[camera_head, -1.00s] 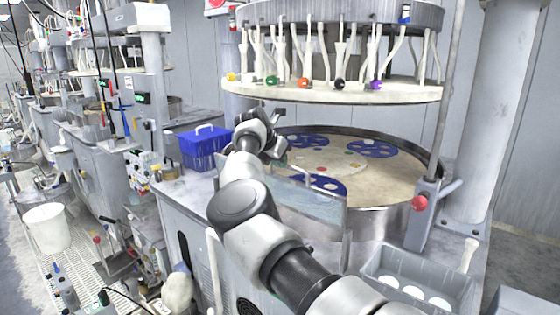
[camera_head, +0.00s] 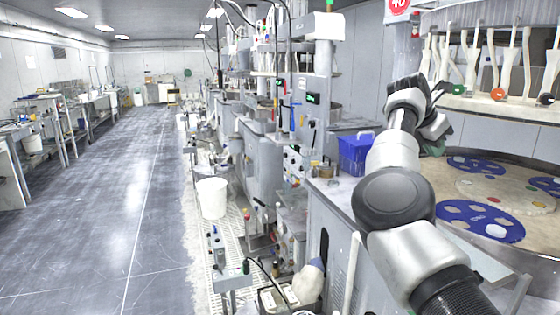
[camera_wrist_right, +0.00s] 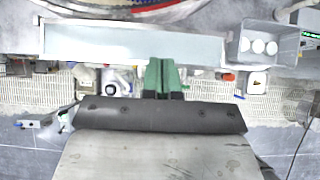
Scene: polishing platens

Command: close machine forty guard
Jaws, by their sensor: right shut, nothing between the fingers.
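Machine forty, marked by a red "40" sign (camera_head: 398,5), stands at the right with its round platen (camera_head: 500,185) bearing blue carriers (camera_head: 480,219). A flat, pale see-through guard panel (camera_head: 487,262) is at the platen's front side, partly hidden by my right arm. In the right wrist view the guard (camera_wrist_right: 130,45) is a long pale strip beyond the fingers. My right gripper (camera_head: 425,92) is raised above the platen's left rim, near the upper plate. Its green fingers (camera_wrist_right: 160,78) are shut and empty, and overlap the guard's lower edge in that view; contact is unclear. My left gripper is out of view.
A blue box (camera_head: 355,153) sits on the ledge left of the platen. A grey tray with white discs (camera_wrist_right: 258,46) is beside the guard. The upper plate with hoses (camera_head: 500,102) hangs over the platen. A white bucket (camera_head: 211,198) stands on the floor; the aisle is clear.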

